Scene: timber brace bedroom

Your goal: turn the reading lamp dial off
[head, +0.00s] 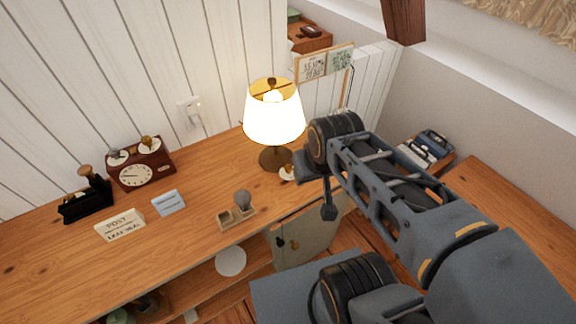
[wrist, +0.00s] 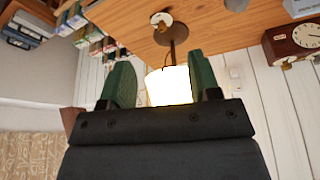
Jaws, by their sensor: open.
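The reading lamp (head: 273,118) stands on the wooden desk with its shade glowing. It has a dark round base, and a small pale dial (head: 288,173) with a brass-coloured part sits at the front right of the base. In the wrist view, which is upside down, the lit lamp (wrist: 170,86) shows between my fingers and the dial (wrist: 162,20) is near the top edge. My gripper (wrist: 160,60) is open with green fingers and nothing between them. In the head view my wrist is just right of the dial; the fingers are hard to make out.
A brown clock (head: 141,164), a black stamp holder (head: 87,196), a post sign (head: 120,226), a blue card (head: 168,203) and a small wooden tray (head: 236,215) stand on the desk to the left. A picture stand (head: 325,66) is behind the lamp.

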